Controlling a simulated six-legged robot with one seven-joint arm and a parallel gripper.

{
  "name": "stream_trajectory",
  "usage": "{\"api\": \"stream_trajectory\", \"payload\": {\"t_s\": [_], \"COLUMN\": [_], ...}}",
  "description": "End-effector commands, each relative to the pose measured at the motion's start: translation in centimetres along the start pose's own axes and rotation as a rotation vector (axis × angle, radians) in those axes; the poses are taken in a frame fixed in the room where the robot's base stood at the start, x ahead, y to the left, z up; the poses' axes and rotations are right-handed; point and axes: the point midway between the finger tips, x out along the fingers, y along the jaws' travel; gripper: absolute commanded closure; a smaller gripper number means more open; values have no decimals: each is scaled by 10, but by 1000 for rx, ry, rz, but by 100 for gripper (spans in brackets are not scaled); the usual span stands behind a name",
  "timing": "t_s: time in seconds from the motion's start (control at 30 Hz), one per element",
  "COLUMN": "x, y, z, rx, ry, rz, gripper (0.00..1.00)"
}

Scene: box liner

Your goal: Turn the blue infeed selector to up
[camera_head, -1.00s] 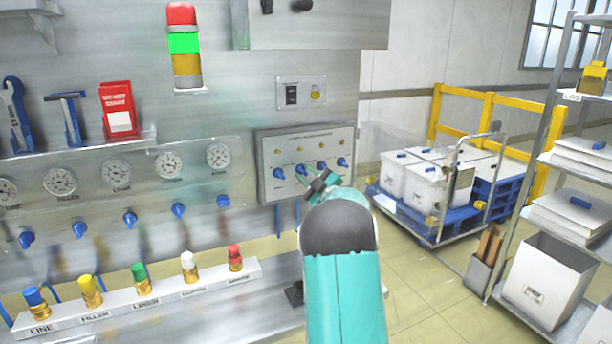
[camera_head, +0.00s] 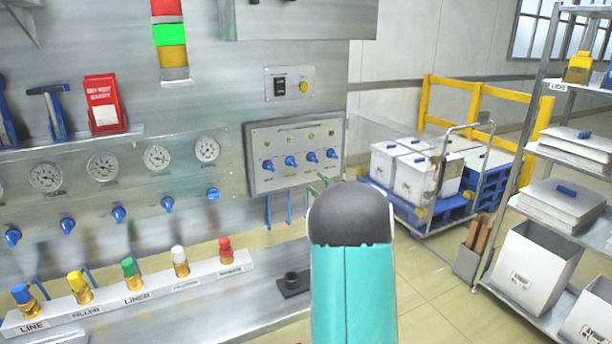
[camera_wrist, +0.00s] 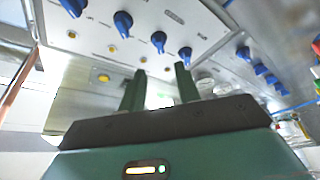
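A grey control panel (camera_head: 253,160) on the machine wall carries a row of several blue selector knobs (camera_head: 291,161), with small yellow lamps above them. The labels are too small to read, so I cannot tell which knob is the infeed selector. The row also shows in the wrist view, with one blue knob (camera_wrist: 159,40) just beyond the fingers. My gripper (camera_wrist: 160,85) has its two dark green fingers apart with nothing between them, short of the panel. In the head view, my arm hides most of the gripper, below the panel's right side.
Pressure gauges (camera_head: 157,157) and blue valve handles (camera_head: 118,214) line the wall at left, above coloured fittings (camera_head: 130,267). A cart with white boxes (camera_head: 428,176) and a shelf rack (camera_head: 520,165) stand at right. Open floor (camera_head: 425,285) lies between.

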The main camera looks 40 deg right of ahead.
Motion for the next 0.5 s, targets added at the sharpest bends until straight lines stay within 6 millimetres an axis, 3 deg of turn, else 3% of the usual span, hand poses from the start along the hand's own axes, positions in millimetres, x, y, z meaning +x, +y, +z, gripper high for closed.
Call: {"api": "stream_trajectory", "payload": {"t_s": [0.2, 0.5], "x": [-29, -34], "y": [0, 0], "z": [0, 0], "rx": [0, 0], "ry": [-1, 1], "rz": [0, 0], "gripper": [67, 67]}}
